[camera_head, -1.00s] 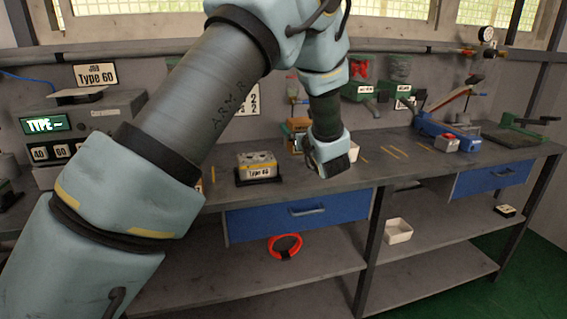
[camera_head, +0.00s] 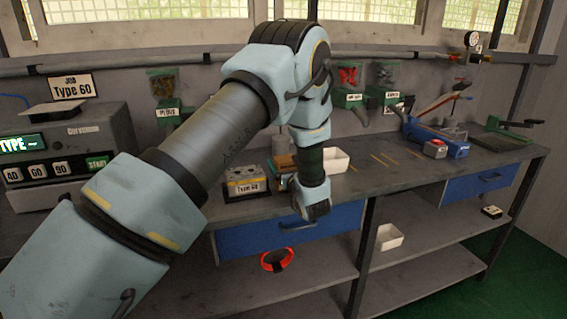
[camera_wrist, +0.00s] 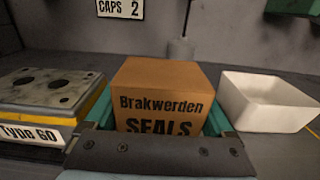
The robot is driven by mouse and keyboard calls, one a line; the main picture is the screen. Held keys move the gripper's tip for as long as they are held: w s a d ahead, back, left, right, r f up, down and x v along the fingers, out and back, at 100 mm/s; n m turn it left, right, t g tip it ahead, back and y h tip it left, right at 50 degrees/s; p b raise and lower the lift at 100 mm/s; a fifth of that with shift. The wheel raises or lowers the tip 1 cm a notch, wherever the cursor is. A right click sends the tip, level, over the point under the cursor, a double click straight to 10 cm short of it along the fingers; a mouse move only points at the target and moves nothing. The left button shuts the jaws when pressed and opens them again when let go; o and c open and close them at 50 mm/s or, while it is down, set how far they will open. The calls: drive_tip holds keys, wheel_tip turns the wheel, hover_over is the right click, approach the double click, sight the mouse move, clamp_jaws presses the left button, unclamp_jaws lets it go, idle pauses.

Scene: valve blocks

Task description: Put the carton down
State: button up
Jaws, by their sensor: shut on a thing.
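The carton (camera_wrist: 160,95) is a brown box marked "Brakwerden SEALS". In the wrist view it sits between the two green jaw sides of my gripper (camera_wrist: 158,125), which is shut on it. In the head view, my gripper (camera_head: 312,205) is in front of the bench's front edge, near the blue drawer. A brown patch of the carton (camera_head: 286,162) shows just left of my wrist there; the rest is hidden behind my arm. I cannot tell whether the carton's underside touches the bench.
A Type 60 valve block (camera_wrist: 48,97) stands left of the carton and a white open bin (camera_wrist: 265,102) stands right of it. Bare bench top (camera_head: 385,165) lies further right. The blue vise (camera_head: 435,140) is beyond that. A blue drawer (camera_head: 300,228) is below.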

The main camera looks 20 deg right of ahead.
drive_tip(key=shift+f, duration=0.2)
drive_tip(key=o, duration=1.4)
drive_tip(key=shift+s, duration=0.1)
drive_tip(key=s+b, duration=0.1)
drive_tip(key=s, duration=0.3)
drive_tip(key=s+a+b, duration=0.1)
drive_tip(key=s, duration=0.3)
drive_tip(key=s+b, duration=0.2)
drive_tip(key=s, duration=0.1)
drive_tip(key=shift+s+a, duration=0.25)
drive_tip(key=shift+s, duration=0.15)
